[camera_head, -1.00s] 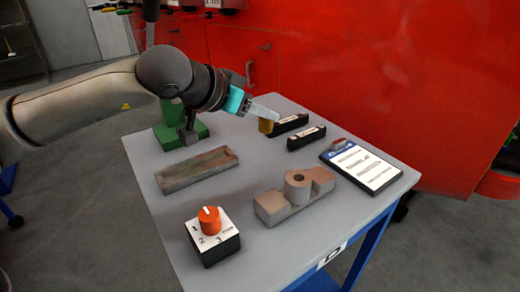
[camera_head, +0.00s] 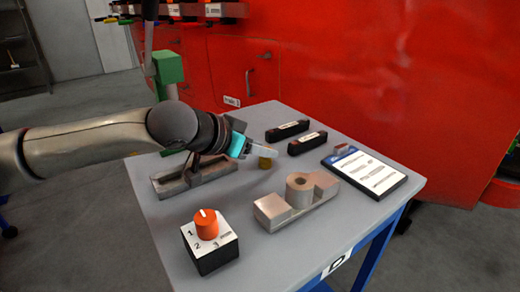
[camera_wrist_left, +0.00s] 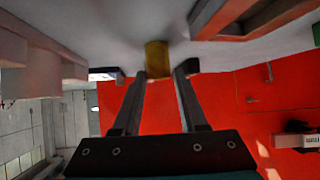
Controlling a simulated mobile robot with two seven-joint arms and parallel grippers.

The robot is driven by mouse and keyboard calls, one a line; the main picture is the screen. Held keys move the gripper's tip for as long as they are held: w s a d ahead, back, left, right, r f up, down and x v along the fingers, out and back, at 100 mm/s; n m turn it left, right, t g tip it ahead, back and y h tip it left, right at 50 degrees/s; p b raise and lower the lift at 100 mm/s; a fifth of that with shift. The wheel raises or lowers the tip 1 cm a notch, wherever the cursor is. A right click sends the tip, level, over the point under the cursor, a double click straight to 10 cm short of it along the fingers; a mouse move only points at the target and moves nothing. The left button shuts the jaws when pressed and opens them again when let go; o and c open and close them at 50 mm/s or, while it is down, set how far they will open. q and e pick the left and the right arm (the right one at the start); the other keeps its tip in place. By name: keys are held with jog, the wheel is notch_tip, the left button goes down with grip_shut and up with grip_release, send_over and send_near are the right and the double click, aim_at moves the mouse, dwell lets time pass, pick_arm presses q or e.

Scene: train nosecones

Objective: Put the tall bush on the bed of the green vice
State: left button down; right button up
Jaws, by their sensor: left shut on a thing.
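A yellow-brass cylinder, seemingly the tall bush (camera_head: 265,160), is upright between the fingertips of my left gripper (camera_head: 258,153). The gripper is shut on it, above the grey table. In the left wrist view the bush (camera_wrist_left: 157,55) shows between the two finger ends. A green upright body (camera_head: 168,68), perhaps part of the green vice, rises behind my left arm. My arm hides most of its lower part, so its bed cannot be made out. My right gripper is not in view.
The table (camera_head: 350,225) carries a grey channelled block (camera_head: 165,188) under my left arm, a stepped metal block (camera_head: 300,195), an orange-knob box (camera_head: 210,240), two black bars (camera_head: 287,131) and a tablet-like panel (camera_head: 365,171). A red cabinet (camera_head: 400,80) stands behind.

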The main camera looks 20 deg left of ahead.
pick_arm(q)
jog(key=shift+c, duration=2.2)
grip_release()
